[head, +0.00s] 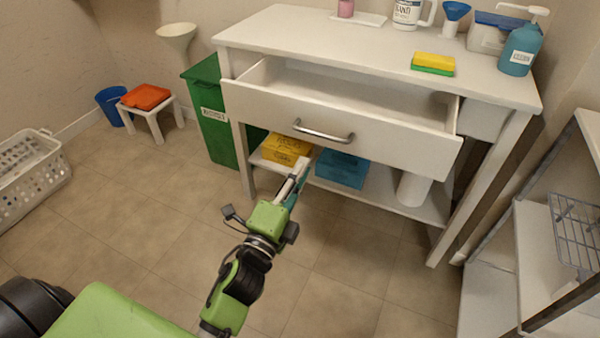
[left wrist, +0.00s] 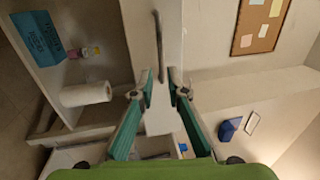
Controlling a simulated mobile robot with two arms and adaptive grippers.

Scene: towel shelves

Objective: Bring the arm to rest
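My left arm reaches up from the bottom of the head view. Its gripper (head: 297,178) is below the handle in the picture, in front of the lower shelf. In the left wrist view the two teal-lined fingers (left wrist: 159,92) stand apart with nothing held between them. The curved metal drawer handle (head: 323,132) is beyond the fingertips and also shows in the left wrist view (left wrist: 158,45). The white drawer (head: 375,137) is pulled open and looks empty inside. My right gripper is not in view.
The white table (head: 300,28) holds a sponge (head: 433,64) and bottles. Yellow (head: 284,149) and blue (head: 342,169) boxes sit on its lower shelf. A green bin (head: 209,110) stands left; a rack (head: 540,250) stands right. Floor around my arm is clear.

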